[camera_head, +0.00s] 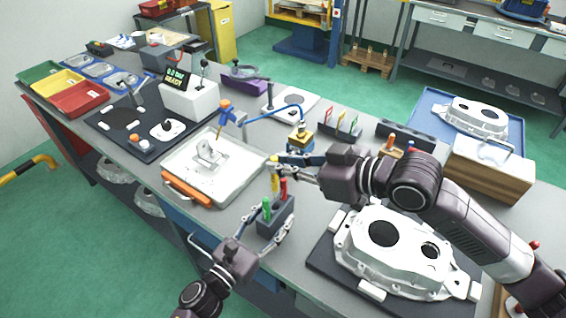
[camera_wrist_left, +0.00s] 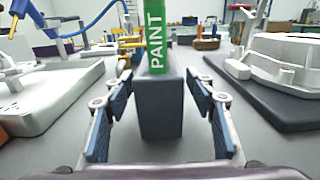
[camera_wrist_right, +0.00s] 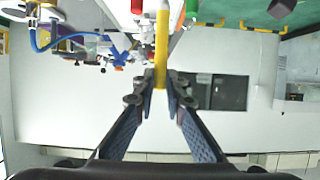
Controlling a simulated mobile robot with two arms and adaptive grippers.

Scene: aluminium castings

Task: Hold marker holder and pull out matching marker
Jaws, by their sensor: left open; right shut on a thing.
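The marker holder (camera_head: 280,222) is a dark grey block on the table; it fills the middle of the left wrist view (camera_wrist_left: 161,112). A green marker (camera_head: 266,209), labelled PAINT in the left wrist view (camera_wrist_left: 158,40), and a red marker (camera_head: 283,188) stand in it. My left gripper (camera_head: 267,228) is open, its fingers on both sides of the holder with visible gaps. My right gripper (camera_head: 277,168) is shut on a yellow marker (camera_wrist_right: 161,45) above the holder. I cannot tell whether the yellow marker's lower end is clear of the holder.
A white tray (camera_head: 236,178) with a casting lies to the left of the holder. A large aluminium casting (camera_head: 396,258) on a dark mat stands to the right. A blue hose (camera_head: 270,113) and a card rack (camera_head: 340,133) are behind my right gripper.

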